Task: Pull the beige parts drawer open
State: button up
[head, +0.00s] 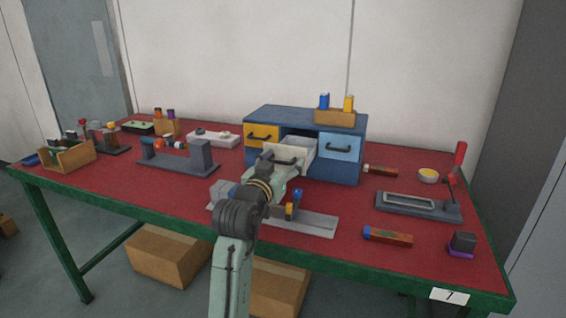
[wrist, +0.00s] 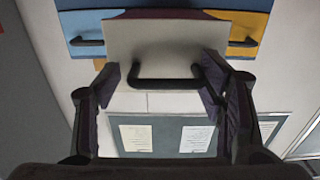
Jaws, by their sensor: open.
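The beige parts drawer (head: 303,155) sits in the middle of the blue cabinet (head: 340,172). It stands partly out, with its inside showing from above in the head view. Its pale front (wrist: 160,45) and black bar handle (wrist: 165,83) fill the middle of the wrist view, which is upside down. My gripper (wrist: 160,88) is open, with one finger on each side of the handle and a gap to it. In the head view my gripper (head: 284,172) is in front of the drawer and partly hides it.
A yellow drawer (head: 262,137) and a light-blue drawer (head: 339,147) flank the beige one, both shut. A wooden block with bottles (head: 336,118) stands on the cabinet. A grey fixture (head: 315,221) lies under my arm.

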jog(key=v, duration=1.1)
jog(key=shift+s, duration=0.3)
jog(key=shift+a, duration=0.1)
